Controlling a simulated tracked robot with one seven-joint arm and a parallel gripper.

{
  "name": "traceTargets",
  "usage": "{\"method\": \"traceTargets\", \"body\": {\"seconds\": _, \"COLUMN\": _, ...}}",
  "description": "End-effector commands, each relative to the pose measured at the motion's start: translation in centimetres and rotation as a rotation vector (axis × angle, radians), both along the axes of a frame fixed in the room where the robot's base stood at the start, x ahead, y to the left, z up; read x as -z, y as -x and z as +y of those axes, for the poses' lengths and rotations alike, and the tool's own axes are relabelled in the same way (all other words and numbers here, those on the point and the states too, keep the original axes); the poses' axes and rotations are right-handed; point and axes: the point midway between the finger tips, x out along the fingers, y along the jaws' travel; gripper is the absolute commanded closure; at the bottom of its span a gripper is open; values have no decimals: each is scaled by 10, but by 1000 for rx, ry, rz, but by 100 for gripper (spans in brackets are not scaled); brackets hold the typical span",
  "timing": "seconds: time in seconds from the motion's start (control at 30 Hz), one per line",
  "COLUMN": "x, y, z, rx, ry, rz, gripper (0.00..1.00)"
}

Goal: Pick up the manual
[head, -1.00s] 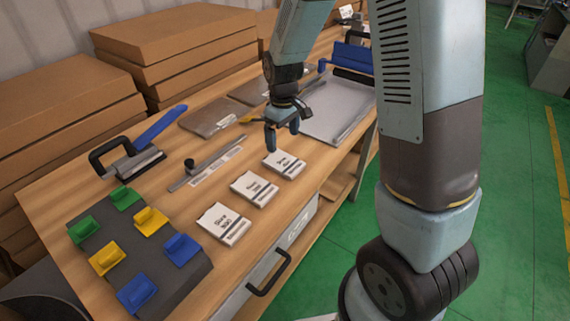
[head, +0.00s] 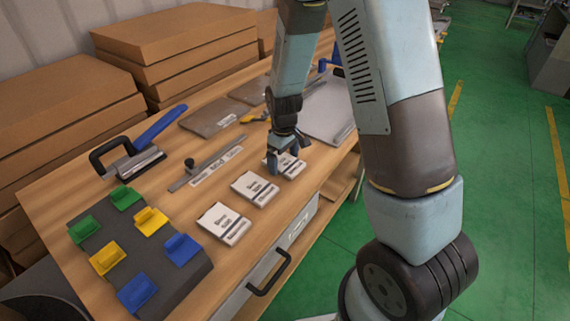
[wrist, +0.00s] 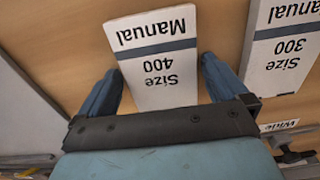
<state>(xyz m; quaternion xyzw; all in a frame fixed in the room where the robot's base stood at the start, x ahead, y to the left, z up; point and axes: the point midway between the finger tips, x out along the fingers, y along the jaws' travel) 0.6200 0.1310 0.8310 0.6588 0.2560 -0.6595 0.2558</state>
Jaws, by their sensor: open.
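Three white manuals lie in a row near the front edge of the wooden workbench. The far one, the Size 400 manual (head: 289,168), is partly hidden by my gripper (head: 285,160). In the wrist view, this Size 400 manual (wrist: 156,65) lies between the two blue fingers of my open gripper (wrist: 159,66), with a gap at the right finger. The Size 300 manual (wrist: 283,50) lies to its right there and is the middle one (head: 255,188) in the head view. The near manual (head: 223,223) has print too small to read.
A dark board with coloured holders (head: 140,245) lies at the near left of the workbench (head: 75,180). Stacked cardboard boxes (head: 65,110) stand along the back. A grey panel (head: 322,108) lies beyond my gripper.

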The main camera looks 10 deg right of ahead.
Motion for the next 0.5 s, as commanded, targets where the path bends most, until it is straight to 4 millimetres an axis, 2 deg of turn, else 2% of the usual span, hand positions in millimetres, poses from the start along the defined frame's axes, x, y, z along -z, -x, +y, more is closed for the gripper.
{"method": "traceTargets", "body": {"seconds": 0.17, "x": 0, "y": 0, "z": 0, "rx": 0, "ry": 0, "rz": 0, "gripper": 0}}
{"method": "traceTargets", "body": {"seconds": 0.5, "x": 0, "y": 0, "z": -1, "rx": 1, "ry": 0, "rz": 0, "gripper": 33}}
